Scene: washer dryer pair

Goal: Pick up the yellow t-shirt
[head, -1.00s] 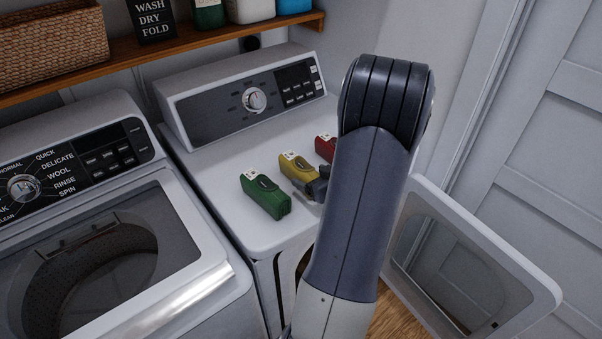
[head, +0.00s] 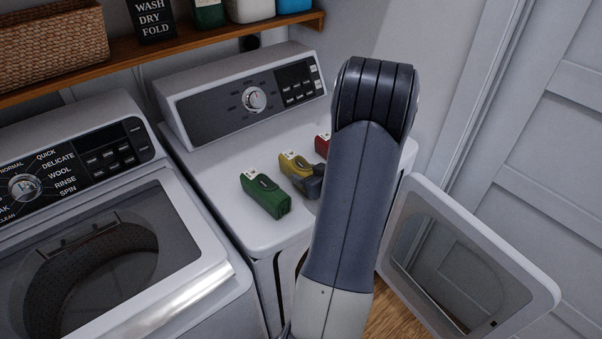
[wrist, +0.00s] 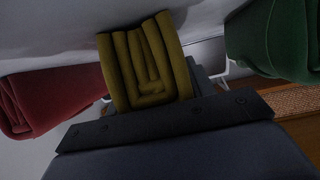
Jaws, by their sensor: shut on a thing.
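The yellow t-shirt (head: 294,166) is a rolled or folded bundle on top of the dryer, between the green bundle and the red one. In the wrist view its coiled end (wrist: 146,62) is directly in front of my gripper. My gripper (head: 312,183) is at the near right end of the yellow t-shirt, partly hidden behind my arm. It is shut on the yellow t-shirt. I cannot tell whether the shirt still touches the dryer top.
The green bundle (head: 266,196) lies close on the left and the red bundle (head: 322,145) close on the right, partly behind my arm. The washer (head: 110,260) stands at left, below a shelf (head: 170,48).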

